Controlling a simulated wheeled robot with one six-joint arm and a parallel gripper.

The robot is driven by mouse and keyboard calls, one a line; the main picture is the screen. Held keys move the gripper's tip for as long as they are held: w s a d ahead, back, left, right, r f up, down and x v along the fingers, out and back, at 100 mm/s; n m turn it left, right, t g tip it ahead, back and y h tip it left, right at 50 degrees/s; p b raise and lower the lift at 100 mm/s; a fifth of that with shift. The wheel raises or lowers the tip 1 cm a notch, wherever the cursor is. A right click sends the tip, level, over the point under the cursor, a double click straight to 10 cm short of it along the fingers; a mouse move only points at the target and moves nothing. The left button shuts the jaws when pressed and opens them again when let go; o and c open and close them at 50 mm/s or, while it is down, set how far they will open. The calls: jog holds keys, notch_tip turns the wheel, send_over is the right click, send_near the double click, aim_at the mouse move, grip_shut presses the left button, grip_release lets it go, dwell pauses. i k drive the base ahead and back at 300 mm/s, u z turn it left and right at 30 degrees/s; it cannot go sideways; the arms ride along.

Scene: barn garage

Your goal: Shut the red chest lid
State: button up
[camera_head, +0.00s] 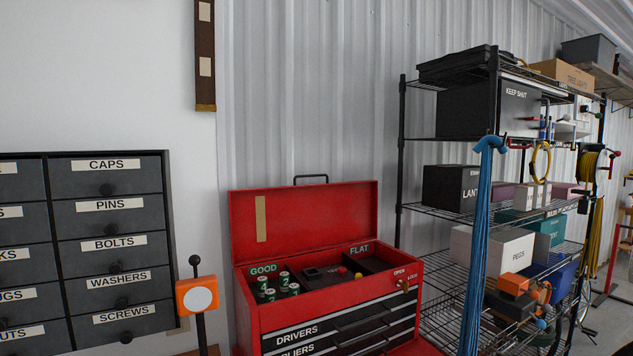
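The red chest (253,323) stands at the lower middle of the head view, against the corrugated wall. Its red lid (330,216) is open and stands upright at the back, with a dark handle (311,178) on top and a tan strip on its inner face. The open top compartment holds several green-and-white cylinders (285,279) under the label GOOD, and a dark box section by the label FLAT. My gripper is not in view.
A dark drawer cabinet (109,178) is on the left wall. An orange device on a dark stalk (197,296) stands just left of the chest. A wire shelf rack (399,160) with boxes and a hanging blue cord bundle (479,230) is close on the right.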

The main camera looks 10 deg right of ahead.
aim_at(270, 223)
jog(key=z, duration=0.35)
jog(key=k, duration=0.45)
jog(key=z, duration=1.05)
jog(key=i, duration=0.9)
jog(key=u, duration=0.95)
jog(key=i, duration=0.85)
jog(key=u, duration=1)
